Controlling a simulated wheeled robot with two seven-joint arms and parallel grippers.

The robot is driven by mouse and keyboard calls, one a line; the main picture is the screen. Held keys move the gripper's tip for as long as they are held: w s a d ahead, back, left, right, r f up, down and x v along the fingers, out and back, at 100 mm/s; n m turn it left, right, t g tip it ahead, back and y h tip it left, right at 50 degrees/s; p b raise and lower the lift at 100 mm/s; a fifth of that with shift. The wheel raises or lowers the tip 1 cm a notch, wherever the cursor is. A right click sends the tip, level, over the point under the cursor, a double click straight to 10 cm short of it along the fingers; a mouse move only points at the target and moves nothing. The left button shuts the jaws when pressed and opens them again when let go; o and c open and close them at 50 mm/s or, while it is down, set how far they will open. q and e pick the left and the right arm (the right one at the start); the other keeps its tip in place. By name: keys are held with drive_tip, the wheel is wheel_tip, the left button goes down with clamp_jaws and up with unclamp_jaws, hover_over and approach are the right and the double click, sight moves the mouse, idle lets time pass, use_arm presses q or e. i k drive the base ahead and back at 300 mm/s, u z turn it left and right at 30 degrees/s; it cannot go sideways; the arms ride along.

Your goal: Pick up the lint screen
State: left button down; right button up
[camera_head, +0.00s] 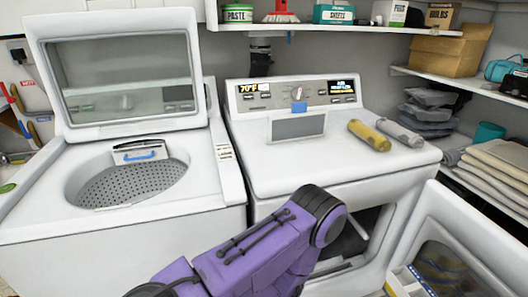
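On the dryer (255,165) top, a small framed grey panel (298,128) stands tilted up in front of the control console. A small blue piece (298,107) shows just above its top edge and may be the lint screen's handle; I cannot tell. No screen mesh is clearly visible there. A purple arm of mine reaches from the bottom left to the dryer's front, its black wrist joint in front of the dark door opening (375,225). No gripper fingers can be made out. My other arm is out of view.
A yellow roll (369,135) and a grey roll (400,133) lie on the dryer's right side. The dryer door (450,235) hangs open at lower right. The washer (215,185) has its lid (120,75) raised; a blue-handled part (138,153) sits at its tub rim. Loaded shelves are above and right.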

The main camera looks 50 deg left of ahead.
sight(300, 124)
drive_tip(key=u, duration=1.4)
